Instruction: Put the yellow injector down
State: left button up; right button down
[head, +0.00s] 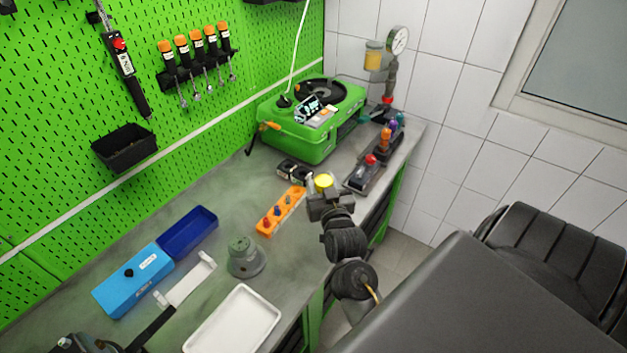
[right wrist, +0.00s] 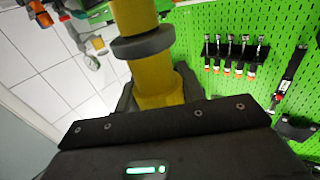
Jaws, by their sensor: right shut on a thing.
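The yellow injector (head: 323,181) shows as a small round yellow top at my right gripper (head: 320,197), near the front edge of the bench. In the right wrist view the injector (right wrist: 158,80) is a thick yellow cylinder with a grey ring (right wrist: 143,43) around it. The fingers of my right gripper (right wrist: 155,92) are shut on it, one on each side. Its far end is cut off by the frame, and I cannot tell whether it touches the bench. A dark part of what looks like my left gripper is at the lower left of the head view; its jaws are unclear.
An orange rack (head: 280,212) with several small parts lies left of my right gripper. A green machine (head: 305,135) stands behind, and a dark tray with colored parts (head: 366,174) lies right. A white tray (head: 234,319), grey round stand (head: 245,260) and blue boxes (head: 187,236) occupy the bench's near left.

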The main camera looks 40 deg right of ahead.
jog(key=w+d+f+b, duration=0.3)
jog(key=w+d+f, duration=0.3)
jog(key=w, duration=0.5)
notch_tip(320, 180, down, 3)
jog(key=shift+d+r, duration=0.1)
jog(key=shift+d, duration=0.3)
jog(key=shift+b, duration=0.3)
jog(key=f+b, duration=0.4)
jog(key=shift+w+d, duration=0.2)
jog(key=shift+w, duration=0.1)
